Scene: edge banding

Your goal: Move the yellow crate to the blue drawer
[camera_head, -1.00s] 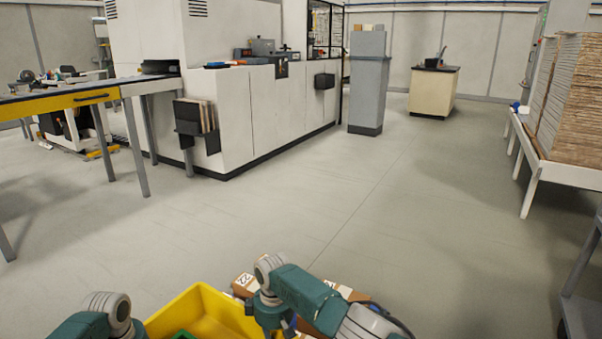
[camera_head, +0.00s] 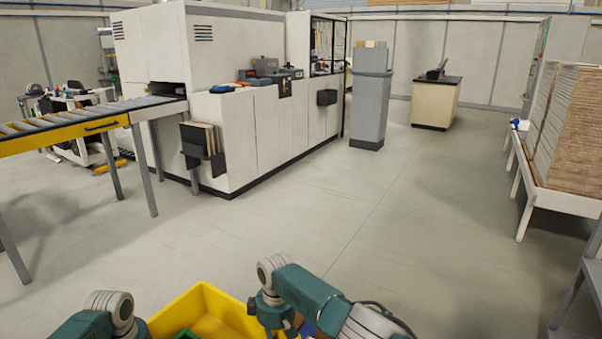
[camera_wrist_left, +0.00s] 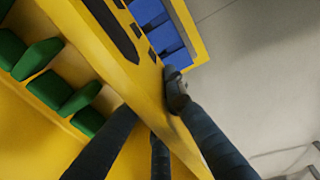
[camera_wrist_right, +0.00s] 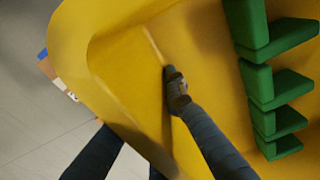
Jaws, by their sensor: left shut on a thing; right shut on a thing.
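The yellow crate (camera_head: 205,312) is at the bottom of the head view, cut off by the frame's lower edge, with green pieces (camera_head: 186,334) inside. In the left wrist view my left gripper (camera_wrist_left: 170,105) is shut on a crate wall (camera_wrist_left: 125,65), near a dark slot in it. In the right wrist view my right gripper (camera_wrist_right: 172,88) is shut on the crate (camera_wrist_right: 125,75) near a corner, with a row of green pieces (camera_wrist_right: 265,85) inside. In the left wrist view blue surfaces (camera_wrist_left: 165,30) show beside a yellow edge; I cannot tell whether they are the blue drawer.
A roller conveyor (camera_head: 60,130) and white machine (camera_head: 225,130) stand at left. A grey pillar (camera_head: 368,105) and cream cabinet (camera_head: 436,103) stand ahead. Stacked boards (camera_head: 568,130) rest on a white bench (camera_head: 545,190) at right. The middle floor (camera_head: 370,220) is clear.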

